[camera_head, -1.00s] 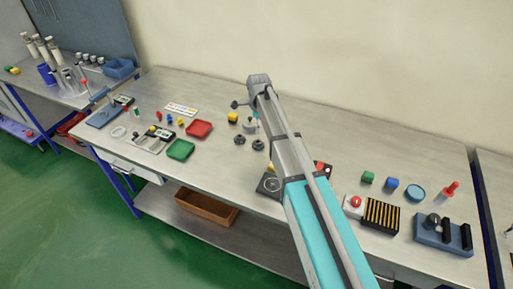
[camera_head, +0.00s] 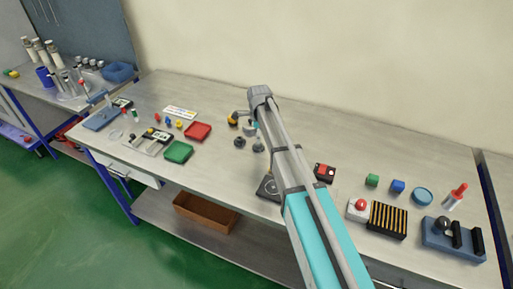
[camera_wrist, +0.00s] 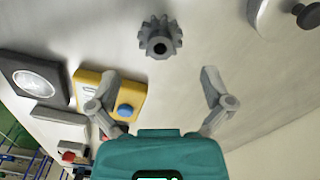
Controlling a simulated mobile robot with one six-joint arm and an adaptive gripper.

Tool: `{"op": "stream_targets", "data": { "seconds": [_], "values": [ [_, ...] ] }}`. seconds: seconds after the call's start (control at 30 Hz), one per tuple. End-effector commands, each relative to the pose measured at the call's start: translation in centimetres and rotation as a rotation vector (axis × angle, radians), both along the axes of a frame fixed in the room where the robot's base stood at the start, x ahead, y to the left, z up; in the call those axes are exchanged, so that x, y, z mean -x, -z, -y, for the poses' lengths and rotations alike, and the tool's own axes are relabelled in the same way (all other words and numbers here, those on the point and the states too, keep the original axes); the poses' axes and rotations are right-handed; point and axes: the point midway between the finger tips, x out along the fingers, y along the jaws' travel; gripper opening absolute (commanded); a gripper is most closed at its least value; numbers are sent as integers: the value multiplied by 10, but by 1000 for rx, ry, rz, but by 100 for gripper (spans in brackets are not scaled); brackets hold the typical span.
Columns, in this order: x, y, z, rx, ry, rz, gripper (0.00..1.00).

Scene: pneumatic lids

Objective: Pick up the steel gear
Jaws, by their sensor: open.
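The steel gear (camera_wrist: 160,37) lies on the grey bench top in the wrist view, a toothed grey disc with a dark centre hole. My gripper (camera_wrist: 160,86) is open and empty, its two fingers spread wide. The gear lies beyond the fingertips, roughly centred between them and apart from both. In the head view my arm hides most of the gripper, and I cannot pick out the gear there with certainty.
A yellow box with a blue button (camera_wrist: 125,109) is close to the left finger. A dark square block with a round face (camera_wrist: 37,80) is farther left. A dark knob (camera_wrist: 307,16) is at upper right. In the head view, a red tray (camera_head: 198,131) and a green tray (camera_head: 178,152) stand left.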

Motion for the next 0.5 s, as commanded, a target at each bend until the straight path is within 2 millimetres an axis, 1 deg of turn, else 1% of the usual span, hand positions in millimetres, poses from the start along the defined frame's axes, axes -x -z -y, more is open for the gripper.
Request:
{"op": "stream_targets", "data": {
  "seconds": [0.27, 0.5],
  "values": [
    [-1, 4, 0, 0, 1, 0, 100],
    [-2, 21, 0, 0, 1, 0, 100]
  ]
}}
